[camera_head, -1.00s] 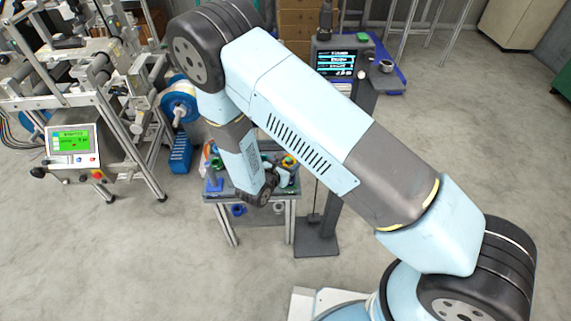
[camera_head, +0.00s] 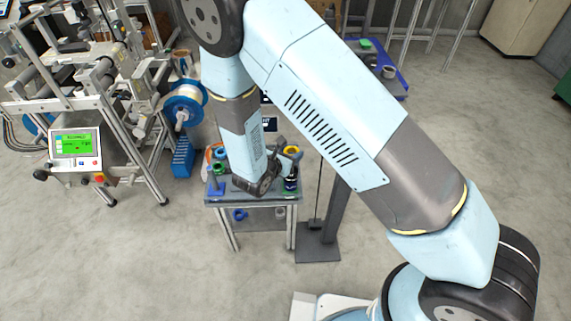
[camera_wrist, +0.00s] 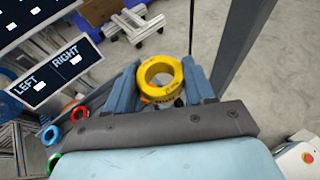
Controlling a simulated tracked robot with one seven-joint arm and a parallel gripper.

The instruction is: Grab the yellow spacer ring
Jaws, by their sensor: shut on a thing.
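The yellow spacer ring (camera_wrist: 160,76) is between the two blue fingers of my gripper (camera_wrist: 163,84) in the wrist view, with its round hole facing the camera. My gripper is shut on it. In the head view the yellow ring (camera_head: 292,151) shows small above the small table, at the right of my wrist. The fingers are mostly hidden there by my arm.
A sign reading LEFT and RIGHT (camera_wrist: 50,75) and several coloured rings show in the wrist view. A machine with a blue reel (camera_head: 184,106) stands to the left.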

